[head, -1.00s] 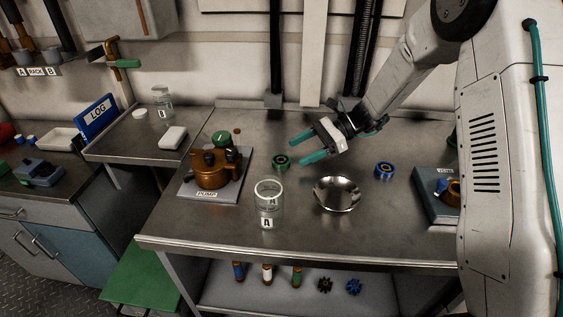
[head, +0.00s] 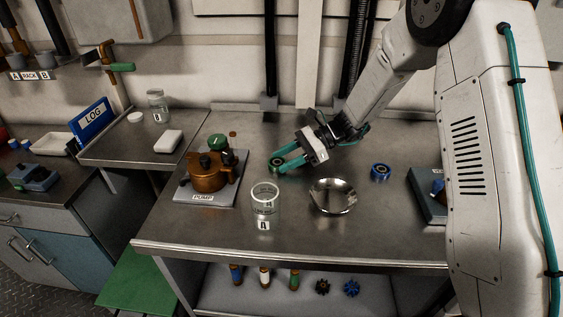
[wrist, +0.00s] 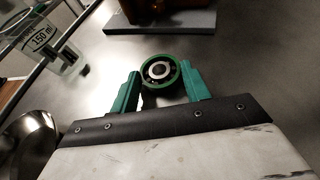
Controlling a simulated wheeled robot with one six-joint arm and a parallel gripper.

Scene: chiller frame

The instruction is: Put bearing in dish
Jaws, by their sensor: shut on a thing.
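The green-rimmed bearing (wrist: 160,72) lies between my gripper's teal fingertips in the wrist view, and it also shows in the head view (head: 276,164). My gripper (head: 281,162) is shut on it, reaching down from the right at the back of the steel bench. The silver dish (head: 333,207) sits in front and to the right of my gripper. In the wrist view part of the dish (wrist: 30,146) shows at the lower left. A second bearing, blue-rimmed (head: 380,172), lies right of the gripper, apart from it.
A glass beaker marked A (head: 264,210) stands left of the dish. The brown pump (head: 207,175) on its grey plate stands further left, close to the gripped bearing. A grey-blue block (head: 426,192) is at the right. The bench between bearing and dish is clear.

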